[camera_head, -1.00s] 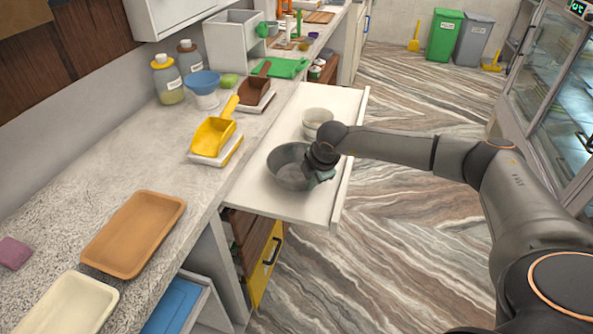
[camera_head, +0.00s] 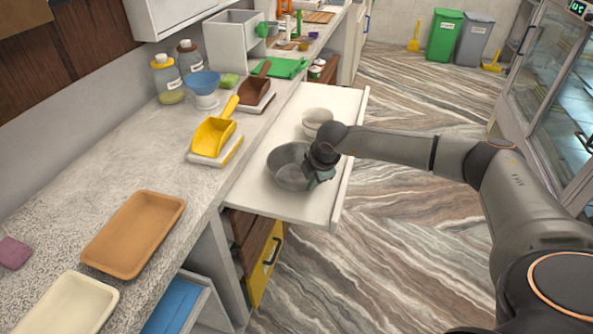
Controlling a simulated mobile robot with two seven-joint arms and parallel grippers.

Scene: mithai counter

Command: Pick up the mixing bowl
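The mixing bowl (camera_head: 287,168) is a grey metal bowl sitting upright in the open white drawer (camera_head: 254,199). My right gripper (camera_head: 316,180) is at the bowl's right rim, pointing down, with its wrist above the rim. The fingers are small and partly hidden by the wrist and the bowl edge, so I cannot tell whether they are closed on the rim. My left gripper is not in view.
A white bowl (camera_head: 317,121) stands just behind the mixing bowl in the drawer. The counter at left holds a yellow scoop (camera_head: 212,137), a brown tray (camera_head: 133,235) and a cream tray (camera_head: 72,306). The marbled floor right of the drawer is clear.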

